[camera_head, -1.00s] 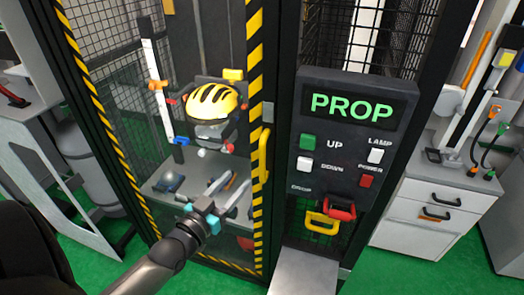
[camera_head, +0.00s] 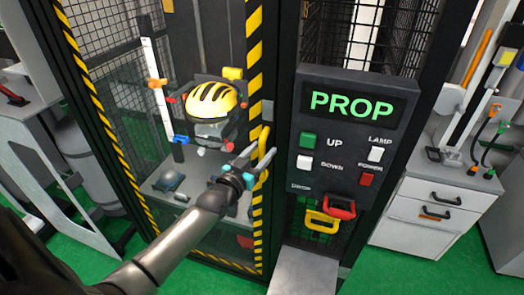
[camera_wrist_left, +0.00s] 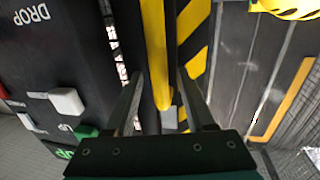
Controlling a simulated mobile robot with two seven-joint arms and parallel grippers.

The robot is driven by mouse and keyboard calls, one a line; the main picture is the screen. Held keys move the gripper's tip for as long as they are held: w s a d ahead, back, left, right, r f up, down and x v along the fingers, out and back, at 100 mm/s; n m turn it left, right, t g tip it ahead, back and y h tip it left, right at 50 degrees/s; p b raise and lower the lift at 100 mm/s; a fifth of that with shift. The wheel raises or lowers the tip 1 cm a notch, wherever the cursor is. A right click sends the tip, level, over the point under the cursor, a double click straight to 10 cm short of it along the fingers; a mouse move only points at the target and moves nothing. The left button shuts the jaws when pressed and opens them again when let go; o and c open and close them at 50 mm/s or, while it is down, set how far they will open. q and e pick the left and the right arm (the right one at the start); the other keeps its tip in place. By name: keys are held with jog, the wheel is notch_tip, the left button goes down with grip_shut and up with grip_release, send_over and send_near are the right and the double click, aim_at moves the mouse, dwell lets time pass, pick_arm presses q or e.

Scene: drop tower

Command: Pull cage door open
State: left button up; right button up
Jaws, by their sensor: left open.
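The cage door has a black and yellow striped frame (camera_head: 254,100) and a clear panel, and it looks closed. Its yellow handle (camera_head: 264,150) stands upright on the right edge of the door. My left gripper (camera_head: 255,158) is at the lower part of this handle. In the left wrist view the handle (camera_wrist_left: 158,60) runs between the two open fingers (camera_wrist_left: 158,95). I cannot tell whether either finger touches it. My right gripper is not in view.
A dark control panel (camera_head: 345,150) reading PROP, with several buttons and a red lever (camera_head: 340,208), stands right of the door. A yellow helmet (camera_head: 215,98) is seen behind the door. A white drawer cabinet (camera_head: 428,213) stands further right. The floor is green.

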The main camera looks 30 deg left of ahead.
pick_arm(q)
jog(key=shift+w, duration=0.35)
grip_shut()
dwell(0.3)
dwell(1.0)
